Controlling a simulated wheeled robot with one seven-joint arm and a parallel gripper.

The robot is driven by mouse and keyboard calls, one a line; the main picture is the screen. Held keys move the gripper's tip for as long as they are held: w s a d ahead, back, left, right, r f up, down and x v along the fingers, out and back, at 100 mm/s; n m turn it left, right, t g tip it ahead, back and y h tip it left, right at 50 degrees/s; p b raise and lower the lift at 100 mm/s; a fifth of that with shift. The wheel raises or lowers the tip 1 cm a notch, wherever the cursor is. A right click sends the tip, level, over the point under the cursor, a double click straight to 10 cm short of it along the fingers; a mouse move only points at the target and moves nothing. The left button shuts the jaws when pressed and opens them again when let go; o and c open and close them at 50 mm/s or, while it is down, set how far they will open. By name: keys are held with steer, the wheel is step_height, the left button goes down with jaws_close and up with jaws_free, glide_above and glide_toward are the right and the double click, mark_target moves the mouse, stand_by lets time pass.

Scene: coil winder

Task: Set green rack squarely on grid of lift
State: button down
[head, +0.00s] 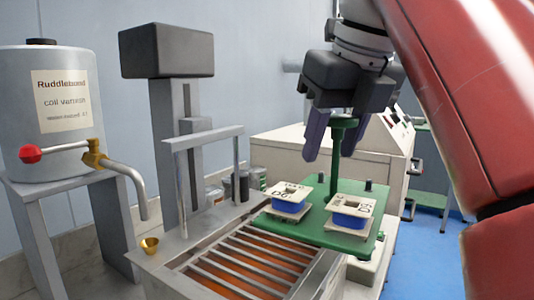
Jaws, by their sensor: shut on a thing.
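The green rack (322,233) is a flat plate with a tall green post (334,165) topped by a short crossbar. Two pale-flanged coils with blue windings, one on the left (289,199) and one on the right (352,213), sit on it. My gripper (333,140) points down and is shut on the post's top. The grid (245,262) of metal bars belongs to the lift, whose grey column (178,145) and bar frame (205,140) stand behind left. The rack is at the grid's far right end, overlapping it in view; I cannot tell whether it touches.
Orange-brown liquid shows beneath the grid. A cream machine (290,150) is behind; blue floor is at right.

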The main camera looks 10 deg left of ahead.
steer(key=a+f, duration=0.5)
steer(key=a, duration=0.3)
steer(key=shift+w+a+f+m, duration=0.3)
steer(key=shift+w+a+f, duration=0.05)
steer(key=shift+w+f, duration=0.1)
stand_by(0.5)
steer(key=shift+f+b, duration=0.6)
steer(key=shift+f, duration=0.3)
stand_by(0.4)
steer(key=c, duration=0.7)
jaws_free()
steer(key=shift+r, duration=0.1)
steer(key=shift+p+v, duration=0.6)
steer(key=shift+v, duration=3.25)
